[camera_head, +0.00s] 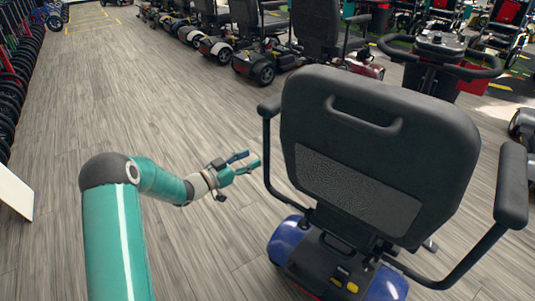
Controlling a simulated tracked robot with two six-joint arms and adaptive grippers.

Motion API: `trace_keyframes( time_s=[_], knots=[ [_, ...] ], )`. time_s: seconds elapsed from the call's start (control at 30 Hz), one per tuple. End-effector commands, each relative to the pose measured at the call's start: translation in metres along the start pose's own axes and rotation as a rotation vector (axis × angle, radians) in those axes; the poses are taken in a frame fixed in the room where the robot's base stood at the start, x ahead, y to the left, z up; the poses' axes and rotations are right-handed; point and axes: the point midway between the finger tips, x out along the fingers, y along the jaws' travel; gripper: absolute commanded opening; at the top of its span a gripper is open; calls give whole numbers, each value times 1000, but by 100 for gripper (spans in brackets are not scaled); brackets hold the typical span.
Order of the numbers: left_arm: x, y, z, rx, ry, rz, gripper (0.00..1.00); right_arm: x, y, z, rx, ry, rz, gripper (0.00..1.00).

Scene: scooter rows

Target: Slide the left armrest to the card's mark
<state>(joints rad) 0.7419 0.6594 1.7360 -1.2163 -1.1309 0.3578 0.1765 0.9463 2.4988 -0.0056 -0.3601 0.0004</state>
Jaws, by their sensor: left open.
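A blue mobility scooter (291,238) stands in front of me, its black seat back (375,150) toward me. Its left armrest has a black pad (269,105) on a post that runs down to the seat's left side. The right armrest (511,187) shows at the right edge. My left gripper (250,163) is open and empty, with its fingers pointing right, just left of the left armrest's post and below the pad. A small gap appears between fingertips and post. No card or mark can be made out. My right gripper is not in view.
The scooter's handlebar (440,50) is beyond the seat. A row of parked scooters (255,65) stands along the back. Wheels (8,100) line the left edge, above a white panel (15,192). The wooden floor (130,90) between them is clear.

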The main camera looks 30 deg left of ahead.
Motion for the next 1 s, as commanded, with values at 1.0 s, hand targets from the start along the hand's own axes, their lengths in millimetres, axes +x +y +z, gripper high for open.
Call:
trace_keyframes(
  time_s=[1.0],
  knots=[
    [73, 1, 0, -1, -1, 1, 16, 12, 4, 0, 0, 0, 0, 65]
  ],
)
